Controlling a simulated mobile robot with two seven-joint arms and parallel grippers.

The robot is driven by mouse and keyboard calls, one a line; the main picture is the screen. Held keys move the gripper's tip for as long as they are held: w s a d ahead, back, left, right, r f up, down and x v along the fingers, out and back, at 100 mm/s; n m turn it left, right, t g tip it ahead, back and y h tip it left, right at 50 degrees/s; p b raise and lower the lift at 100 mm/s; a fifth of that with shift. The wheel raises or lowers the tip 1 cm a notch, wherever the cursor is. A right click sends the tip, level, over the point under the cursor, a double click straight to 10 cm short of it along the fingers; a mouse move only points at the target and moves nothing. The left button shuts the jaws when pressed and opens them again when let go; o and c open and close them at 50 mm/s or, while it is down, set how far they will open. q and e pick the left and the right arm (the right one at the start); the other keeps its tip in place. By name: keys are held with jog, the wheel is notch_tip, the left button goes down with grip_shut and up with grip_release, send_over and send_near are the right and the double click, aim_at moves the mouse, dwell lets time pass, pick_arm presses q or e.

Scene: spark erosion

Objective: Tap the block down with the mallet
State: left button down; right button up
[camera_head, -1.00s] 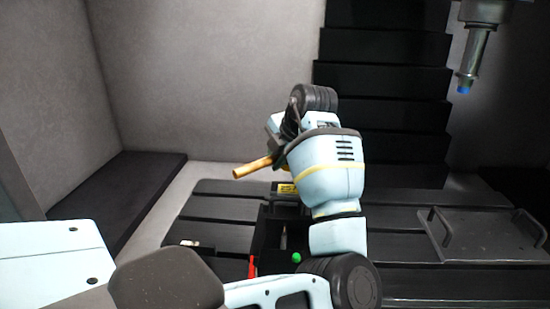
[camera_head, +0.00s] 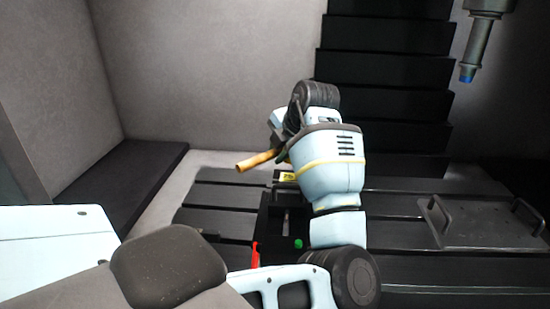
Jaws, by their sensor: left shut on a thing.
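My left gripper (camera_head: 283,154) is mostly hidden behind its own wrist, above the far side of the slotted table. It is shut on the mallet, whose tan wooden handle (camera_head: 254,161) sticks out to the left. The mallet's head is hidden behind my wrist. Below stands a black fixture (camera_head: 271,226) with a slot, a green knob (camera_head: 298,243) and a red lever (camera_head: 255,256). I cannot make out the block; my arm covers part of the fixture. My right gripper is not in view.
The dark slotted table (camera_head: 215,222) carries a flat plate with two handles (camera_head: 480,223) at the right. A blue-tipped spindle (camera_head: 472,58) hangs at the upper right. Black stepped covers (camera_head: 383,75) rise behind.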

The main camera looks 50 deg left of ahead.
pick_arm(q)
jog(key=shift+f, duration=0.15)
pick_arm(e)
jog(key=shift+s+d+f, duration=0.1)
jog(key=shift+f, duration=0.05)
